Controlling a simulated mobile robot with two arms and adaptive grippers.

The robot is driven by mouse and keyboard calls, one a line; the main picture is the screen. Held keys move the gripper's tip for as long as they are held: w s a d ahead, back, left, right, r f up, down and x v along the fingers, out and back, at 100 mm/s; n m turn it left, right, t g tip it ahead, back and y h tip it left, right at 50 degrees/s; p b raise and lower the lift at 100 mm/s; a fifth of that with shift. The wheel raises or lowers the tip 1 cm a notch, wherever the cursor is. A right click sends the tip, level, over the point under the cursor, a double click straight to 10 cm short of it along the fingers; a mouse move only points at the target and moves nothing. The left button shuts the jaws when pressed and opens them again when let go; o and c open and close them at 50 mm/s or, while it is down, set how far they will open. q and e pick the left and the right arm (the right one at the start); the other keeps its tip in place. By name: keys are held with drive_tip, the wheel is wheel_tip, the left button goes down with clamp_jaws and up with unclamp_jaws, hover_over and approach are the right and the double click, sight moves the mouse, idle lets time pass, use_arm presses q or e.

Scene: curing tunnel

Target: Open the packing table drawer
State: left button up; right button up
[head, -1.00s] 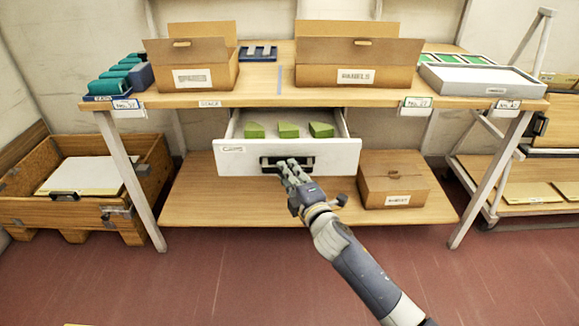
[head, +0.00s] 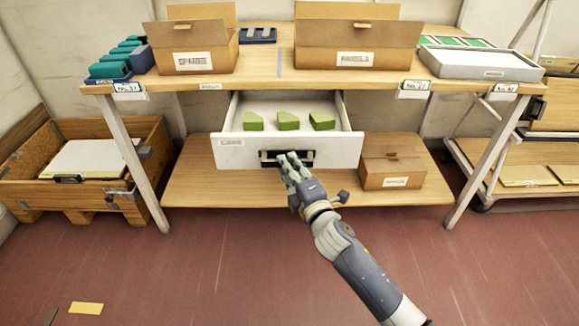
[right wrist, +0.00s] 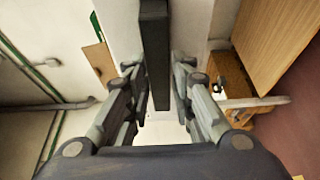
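The packing table (head: 262,63) has a white drawer (head: 345,150) pulled well out from under its top. Several green blocks (head: 288,120) lie inside the drawer. The drawer's black handle (head: 304,155) is on the middle of its front. My right gripper (head: 290,162) is at the handle, reaching up from the lower right. In the right wrist view the dark handle bar (right wrist: 155,55) runs between the two fingers of my right gripper (right wrist: 158,100), which are closed around it. My left gripper is not in view.
Open cardboard boxes (head: 356,55) and a grey tray (head: 482,66) stand on the tabletop. A closed carton (head: 388,167) sits on the lower shelf (head: 235,190). A wooden crate (head: 95,200) stands left and a rack (head: 530,176) right. The red floor in front is mostly clear.

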drive_tip(key=shift+o, duration=0.5)
drive_tip(key=shift+s, duration=0.1)
drive_tip(key=v, duration=1.1)
drive_tip(key=shift+s+d, duration=0.2)
drive_tip(key=shift+s, duration=0.15)
